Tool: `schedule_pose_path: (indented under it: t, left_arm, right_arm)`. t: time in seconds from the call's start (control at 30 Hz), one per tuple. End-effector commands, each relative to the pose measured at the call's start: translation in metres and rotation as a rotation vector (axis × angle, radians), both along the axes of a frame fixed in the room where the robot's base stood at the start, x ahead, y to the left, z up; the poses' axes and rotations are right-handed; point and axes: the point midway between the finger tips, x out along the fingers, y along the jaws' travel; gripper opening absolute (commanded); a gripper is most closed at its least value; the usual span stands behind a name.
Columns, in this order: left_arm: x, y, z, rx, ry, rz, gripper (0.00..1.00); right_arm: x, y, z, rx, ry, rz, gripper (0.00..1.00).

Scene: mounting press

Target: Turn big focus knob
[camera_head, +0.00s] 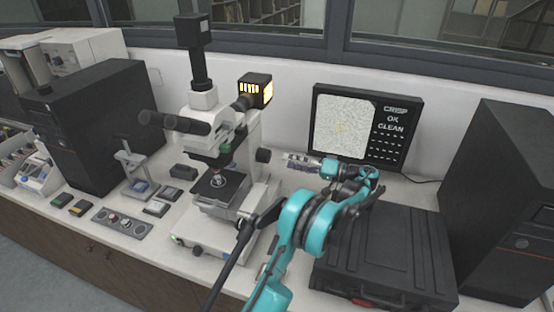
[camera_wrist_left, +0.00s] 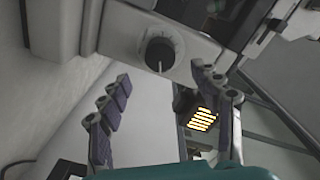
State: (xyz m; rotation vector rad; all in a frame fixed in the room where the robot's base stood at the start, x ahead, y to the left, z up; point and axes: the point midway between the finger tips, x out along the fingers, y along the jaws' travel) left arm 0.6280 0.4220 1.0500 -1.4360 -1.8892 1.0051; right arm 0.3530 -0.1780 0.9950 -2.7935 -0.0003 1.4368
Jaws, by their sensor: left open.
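The white microscope (camera_head: 225,150) stands on the bench left of centre in the head view. A round black knob (camera_head: 263,155) sticks out of its right side. In the left wrist view a black knob (camera_wrist_left: 158,54) with a pale dial ring shows on a white body, above the gap between my fingers. It looks like the same knob. My left gripper (camera_head: 288,160) is open and empty, just right of the knob and apart from it. In the left wrist view its fingers (camera_wrist_left: 160,90) are spread wide. My right gripper is not in view.
The microscope's lit lamp housing (camera_head: 256,90) is above the knob and shows behind a finger in the left wrist view (camera_wrist_left: 201,119). A monitor (camera_head: 366,125) stands behind my left arm. A black case (camera_head: 388,255) lies to the right. Small devices stand left of the microscope.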

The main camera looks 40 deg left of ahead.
Motion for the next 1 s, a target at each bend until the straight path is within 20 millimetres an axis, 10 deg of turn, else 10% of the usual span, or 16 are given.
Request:
schedule_pose_path:
  t: [0.3, 1.0]
  left_arm:
    - [0.009, -0.031, 0.000, 0.000, 0.000, 0.000, 0.64]
    - [0.009, -0.032, 0.000, -0.001, 0.000, 0.001, 0.64]
  right_arm:
    - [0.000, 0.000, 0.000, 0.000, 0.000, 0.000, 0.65]
    - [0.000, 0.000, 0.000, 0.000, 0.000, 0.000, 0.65]
